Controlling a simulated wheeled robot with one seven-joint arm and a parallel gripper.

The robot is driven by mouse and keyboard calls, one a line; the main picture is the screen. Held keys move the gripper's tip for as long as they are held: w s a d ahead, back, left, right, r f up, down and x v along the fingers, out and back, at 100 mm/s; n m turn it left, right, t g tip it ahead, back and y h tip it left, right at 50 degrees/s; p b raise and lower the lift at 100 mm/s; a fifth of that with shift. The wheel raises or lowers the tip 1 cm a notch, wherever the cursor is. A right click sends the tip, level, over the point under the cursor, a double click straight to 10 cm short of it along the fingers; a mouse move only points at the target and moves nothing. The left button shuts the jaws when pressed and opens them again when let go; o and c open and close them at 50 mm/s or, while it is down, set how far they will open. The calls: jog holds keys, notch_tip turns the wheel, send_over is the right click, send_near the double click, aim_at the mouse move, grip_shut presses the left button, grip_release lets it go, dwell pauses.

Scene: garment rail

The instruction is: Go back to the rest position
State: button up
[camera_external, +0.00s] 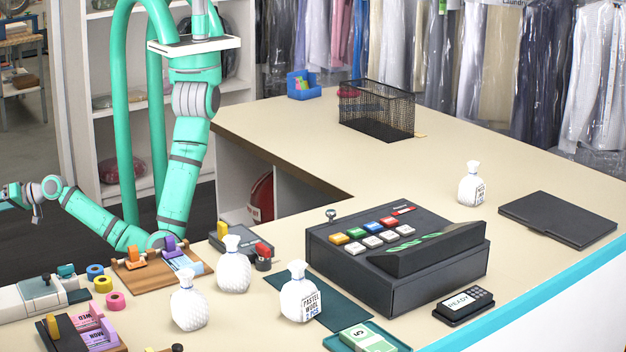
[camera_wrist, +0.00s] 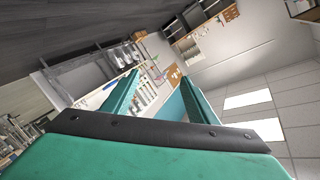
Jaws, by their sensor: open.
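My gripper (camera_external: 22,195) is at the far left edge of the external view, partly cut off, beyond the left end of the counter and clear of everything on it. In the wrist view its two teal fingers (camera_wrist: 160,98) stand apart with nothing between them. My green arm bends down from the column, then reaches out to the left.
The L-shaped counter (camera_external: 290,130) holds a cash register (camera_external: 395,255), several white bottles (camera_external: 234,268), a card reader (camera_external: 463,305), a black folder (camera_external: 557,220) and a wire basket (camera_external: 376,112). Tape rolls (camera_external: 103,284) lie at its left end. Bagged garments (camera_external: 480,60) hang behind.

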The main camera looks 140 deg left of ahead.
jog(key=w+a+f+n+t+h, duration=0.15)
jog(key=w+n+t, duration=0.35)
jog(key=w, duration=0.7)
jog(key=w+a+f+n+t+h, duration=0.1)
jog(key=w+a+f+n+t, duration=0.2)
jog(key=w+n, duration=0.75)
jog(key=w+a+f+n+t+y, duration=0.2)
jog(key=w+a+f+n+t, duration=0.15)
jog(key=w+a, duration=0.4)
jog(key=w+a+f+n+t+y, duration=0.2)
jog(key=w+a+f+t, duration=0.2)
jog(key=w+a, duration=0.35)
jog(key=a+f+n+t+y, duration=0.1)
jog(key=a+f+n+y, duration=0.3)
jog(key=a, duration=1)
jog(key=a+f+n+t+y, duration=0.1)
jog(key=a+f+n+y, duration=0.35)
jog(key=a, duration=0.85)
jog(key=w+a+n+t+y, duration=0.1)
jog(key=w+a+t+y, duration=0.25)
jog(key=a, duration=1.35)
notch_tip(320, 180, up, 10)
jog(key=a+n+t, duration=0.1)
jog(key=shift+w+a+t, duration=0.3)
jog(key=shift+w, duration=0.05)
jog(key=shift+y, duration=0.25)
